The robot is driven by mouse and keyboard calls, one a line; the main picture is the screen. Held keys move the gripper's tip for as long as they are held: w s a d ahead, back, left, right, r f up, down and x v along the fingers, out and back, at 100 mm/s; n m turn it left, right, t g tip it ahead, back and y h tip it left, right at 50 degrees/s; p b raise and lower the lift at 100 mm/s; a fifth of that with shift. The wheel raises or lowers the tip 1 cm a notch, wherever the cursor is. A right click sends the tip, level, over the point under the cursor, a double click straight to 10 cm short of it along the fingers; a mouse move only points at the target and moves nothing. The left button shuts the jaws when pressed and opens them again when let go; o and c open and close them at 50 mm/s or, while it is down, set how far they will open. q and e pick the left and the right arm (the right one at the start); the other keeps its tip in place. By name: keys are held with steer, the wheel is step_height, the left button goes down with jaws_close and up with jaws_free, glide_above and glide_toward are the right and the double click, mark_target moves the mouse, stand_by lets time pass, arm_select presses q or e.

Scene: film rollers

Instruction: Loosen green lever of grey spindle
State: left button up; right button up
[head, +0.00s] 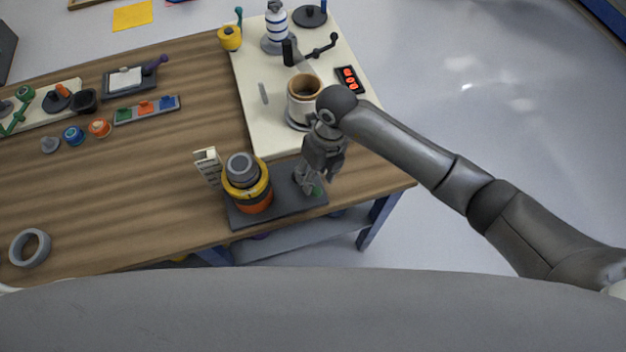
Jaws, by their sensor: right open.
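My right gripper (316,185) points down over the right end of a dark base plate (284,203) near the table's front edge. It is open. A small bit of green (318,191) shows right at its fingertips; it may be the green lever, and whether the fingers touch it I cannot tell. The grey spindle is hidden behind the gripper or too small to make out. On the left part of the same plate stands a stack with a yellow ring, an orange lower part and a grey top (243,167). My left gripper is out of view.
A white board (262,122) behind holds a brown-rimmed cup (304,87), a crank (322,47) and a red-lit display (350,79). A small pale card (207,163) stands beside the stack. A grey ring (30,247) lies far left; the wood between is clear.

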steer(key=shift+s+a+f+p, duration=0.15)
steer(key=shift+a+f+p, duration=0.05)
steer(key=shift+f, duration=0.9)
steer(key=shift+s+a+f+p, duration=0.1)
steer(key=shift+a+f+p, duration=0.1)
steer(key=shift+f, duration=0.9)
steer(key=shift+c, duration=0.3)
jaws_close()
